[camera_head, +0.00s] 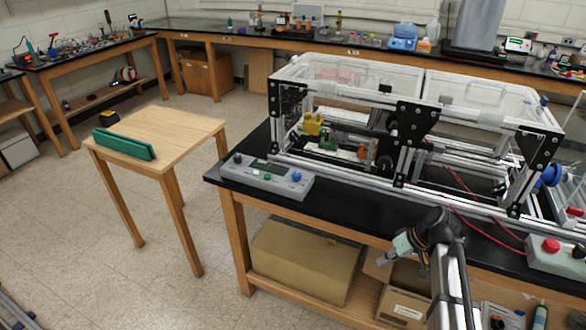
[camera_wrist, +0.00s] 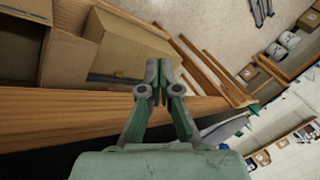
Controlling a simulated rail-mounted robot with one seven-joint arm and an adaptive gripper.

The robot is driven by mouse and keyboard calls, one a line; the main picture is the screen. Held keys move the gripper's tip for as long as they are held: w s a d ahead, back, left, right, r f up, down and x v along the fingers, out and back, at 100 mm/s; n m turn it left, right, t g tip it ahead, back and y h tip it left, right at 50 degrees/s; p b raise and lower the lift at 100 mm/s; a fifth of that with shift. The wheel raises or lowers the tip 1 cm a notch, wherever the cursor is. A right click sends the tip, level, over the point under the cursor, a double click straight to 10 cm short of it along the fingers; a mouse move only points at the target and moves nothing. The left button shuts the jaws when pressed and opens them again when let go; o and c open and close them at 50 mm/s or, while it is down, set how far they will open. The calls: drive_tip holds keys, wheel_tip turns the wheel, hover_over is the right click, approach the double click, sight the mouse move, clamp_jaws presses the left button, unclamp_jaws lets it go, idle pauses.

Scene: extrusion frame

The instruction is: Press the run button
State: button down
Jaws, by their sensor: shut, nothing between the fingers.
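A grey control box (camera_head: 262,184) lies on the near left part of the black bench top. It carries a small dark display, a black knob (camera_head: 238,158), a green button (camera_head: 267,177) and a blue knob or button (camera_head: 297,177). Any label marking the run button is too small to read. My gripper (camera_head: 384,260) is at the bench's front edge, to the right of the box and well apart from it. In the wrist view my gripper (camera_wrist: 158,72) has its fingertips together and empty. I cannot clearly make out the box's buttons in the wrist view.
An extrusion frame (camera_head: 402,140) with clear panels stands behind the box. Another box with a red button (camera_head: 551,245) is at the right, with red cables nearby. A wooden table (camera_head: 180,130) holds a green object (camera_head: 124,145). Cardboard boxes (camera_head: 310,258) sit under the bench.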

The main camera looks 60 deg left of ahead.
drive_tip(key=s+a+r+n, duration=0.2)
drive_tip(key=s+a+r, duration=0.1)
drive_tip(key=a+r, duration=0.35)
drive_tip(key=s+a+r+n, duration=0.2)
drive_tip(key=s+a+r, duration=0.1)
drive_tip(key=a+r, duration=0.35)
drive_tip(key=s+a+r+n+y, duration=0.1)
drive_tip(key=s+a+r+n, duration=0.2)
drive_tip(key=a, duration=0.7)
drive_tip(key=s+a+r+n+g+y+b, duration=0.1)
drive_tip(key=s+a+r, duration=0.4)
drive_tip(key=a, duration=0.6)
wheel_tip(320, 180, up, 2)
drive_tip(key=shift+s+a+r+n+y, duration=0.1)
drive_tip(key=shift+s+a+n+y, duration=0.3)
drive_tip(key=shift+n, duration=0.7)
drive_tip(key=p, duration=0.4)
hover_over(267, 175)
drive_tip(key=w+d, duration=0.1)
drive_tip(key=d, duration=0.1)
drive_tip(key=f, duration=0.7)
drive_tip(key=shift+w+f, duration=0.15)
drive_tip(key=shift+w, duration=0.05)
wheel_tip(267, 175, down, 2)
drive_tip(key=shift+w+d+f+p, duration=0.1)
drive_tip(key=shift+f+p, duration=0.05)
drive_tip(key=shift+p, duration=0.15)
drive_tip(key=shift+f, duration=0.8)
